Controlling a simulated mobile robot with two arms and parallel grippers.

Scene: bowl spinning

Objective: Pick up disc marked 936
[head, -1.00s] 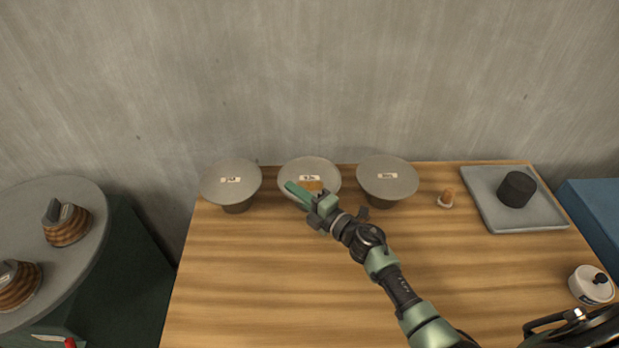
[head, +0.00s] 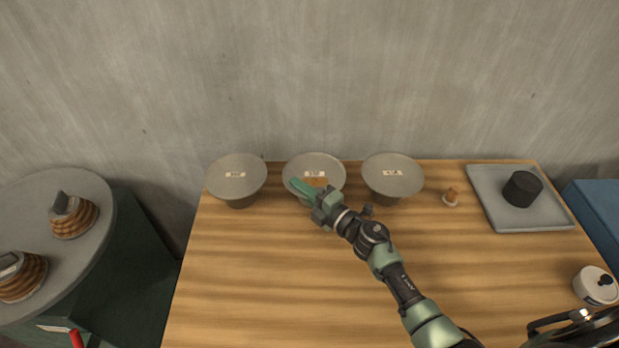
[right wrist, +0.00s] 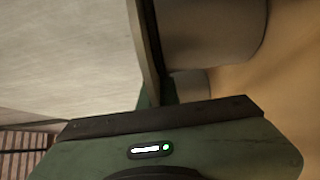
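Three grey discs stand on small pedestals in a row along the back of the table: a left disc (head: 237,168), a middle disc (head: 315,164) and a right disc (head: 392,169). Each has a small white label, too small to read surely, so I cannot tell which is 936. My right gripper (head: 303,188) is at the front rim of the middle disc, one green finger showing over it; the other finger is hidden. In the right wrist view a thin pale disc edge (right wrist: 146,50) runs down to the gripper; whether the fingers grip it is unclear. My left gripper is out of view.
A white lidded pot (head: 594,285) is at front right. A round grey stand (head: 40,215) with ribbed brown pieces is at left. The table's left front is clear.

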